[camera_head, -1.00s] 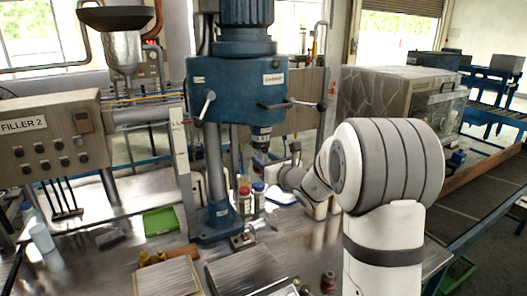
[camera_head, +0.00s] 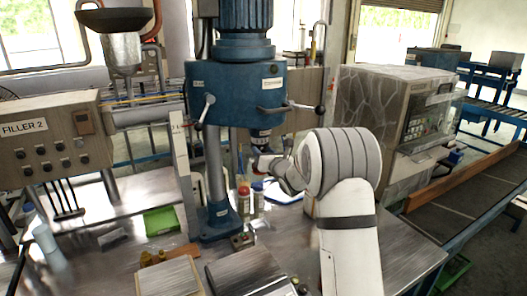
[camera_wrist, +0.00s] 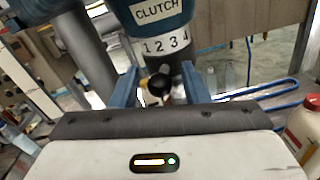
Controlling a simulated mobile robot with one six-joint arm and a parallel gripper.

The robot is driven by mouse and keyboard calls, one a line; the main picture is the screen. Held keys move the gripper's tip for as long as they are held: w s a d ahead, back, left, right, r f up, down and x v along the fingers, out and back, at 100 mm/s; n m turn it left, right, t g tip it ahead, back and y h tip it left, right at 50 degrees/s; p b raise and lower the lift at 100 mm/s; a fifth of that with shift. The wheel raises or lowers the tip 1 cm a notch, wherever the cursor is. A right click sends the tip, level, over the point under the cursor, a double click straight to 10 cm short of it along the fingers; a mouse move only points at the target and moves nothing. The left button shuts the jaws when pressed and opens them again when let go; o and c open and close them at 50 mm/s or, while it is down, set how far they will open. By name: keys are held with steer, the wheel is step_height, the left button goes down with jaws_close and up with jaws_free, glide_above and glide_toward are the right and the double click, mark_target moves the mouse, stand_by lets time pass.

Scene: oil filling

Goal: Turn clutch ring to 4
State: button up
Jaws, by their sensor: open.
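The clutch (camera_wrist: 158,12) is a dark blue housing with a white CLUTCH label in the wrist view. Below it is a numbered band (camera_wrist: 166,45) reading 1 2 3 4. A dark round knob (camera_wrist: 160,84) sticks out from the ring area under the numbers, towards the camera. My gripper (camera_wrist: 160,80) is open, with one blue finger on each side of the knob. I cannot tell whether either finger touches it. In the head view my gripper (camera_head: 263,165) is just below the drill head (camera_head: 237,88), and the numbers are too small to read.
A red-capped bottle (camera_head: 243,200) and a blue-capped bottle (camera_head: 258,196) stand on the metal table beneath my gripper. The drill column (camera_head: 215,165) is to the left. A green tray (camera_head: 160,221) lies further left. A white bottle (camera_wrist: 303,125) is at the wrist view's right edge.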

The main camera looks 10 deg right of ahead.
jaws_close()
stand_by(0.4)
steer(key=shift+a, duration=0.35)
steer(key=shift+d, duration=0.25)
